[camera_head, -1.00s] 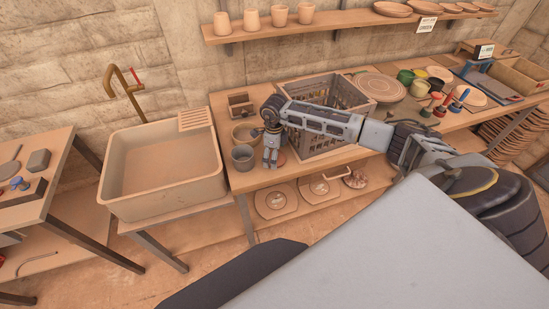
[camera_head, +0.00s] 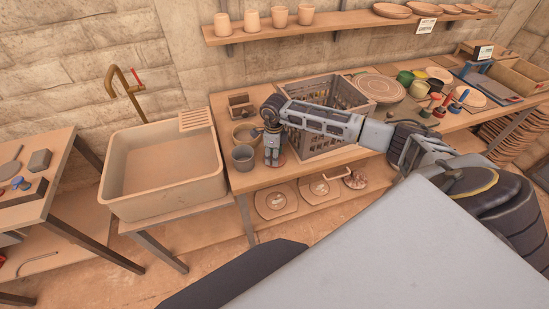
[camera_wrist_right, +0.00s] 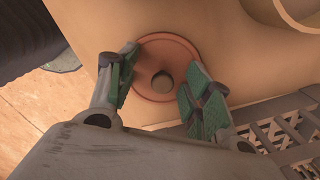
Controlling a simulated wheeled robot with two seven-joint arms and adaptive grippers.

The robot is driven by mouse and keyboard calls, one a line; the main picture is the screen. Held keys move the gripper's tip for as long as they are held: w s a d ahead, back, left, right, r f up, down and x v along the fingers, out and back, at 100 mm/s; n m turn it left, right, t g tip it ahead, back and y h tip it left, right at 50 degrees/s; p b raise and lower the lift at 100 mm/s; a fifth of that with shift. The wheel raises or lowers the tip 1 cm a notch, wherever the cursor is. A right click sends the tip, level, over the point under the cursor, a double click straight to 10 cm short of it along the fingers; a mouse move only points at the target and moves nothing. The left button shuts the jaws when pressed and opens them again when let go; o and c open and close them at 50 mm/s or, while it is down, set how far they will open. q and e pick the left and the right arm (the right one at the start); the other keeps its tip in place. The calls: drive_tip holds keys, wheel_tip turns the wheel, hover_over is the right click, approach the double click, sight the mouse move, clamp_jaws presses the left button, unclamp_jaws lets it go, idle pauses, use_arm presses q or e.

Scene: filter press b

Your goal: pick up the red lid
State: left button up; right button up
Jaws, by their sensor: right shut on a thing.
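The red lid (camera_wrist_right: 186,47) is a round, reddish-brown disc with a knob (camera_wrist_right: 162,83) in its middle, seen from above in the right wrist view. My right gripper (camera_wrist_right: 163,90) has its green-padded fingers on either side of the knob and is shut on the lid; the exact contact is hard to see. The lid is at the worktable's surface near the front edge, and I cannot tell any gap under it. In the head view my right gripper (camera_head: 272,162) points down there and mostly hides the lid. My left gripper is not in view.
A grey cup (camera_head: 243,158) and a tan bowl (camera_head: 244,134) stand close left of my right gripper. A crate (camera_head: 325,92) stands close on its right, behind my forearm. A sink (camera_head: 160,165) is further left. The worktable (camera_head: 262,180) has its front edge close by.

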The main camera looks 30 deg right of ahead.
drive_tip(key=shift+s+d+f, duration=0.15)
drive_tip(key=shift+s+f, duration=0.05)
drive_tip(key=shift+f, duration=0.1)
drive_tip(key=shift+c, duration=0.2)
drive_tip(key=shift+w+d+r, duration=0.1)
drive_tip(key=shift+w+r, duration=0.05)
drive_tip(key=shift+r, duration=0.5)
clamp_jaws()
wheel_tip(320, 180, up, 9)
drive_tip(key=shift+f+b, duration=0.1)
drive_tip(key=shift+b, duration=0.7)
drive_tip(key=shift+w, duration=0.1)
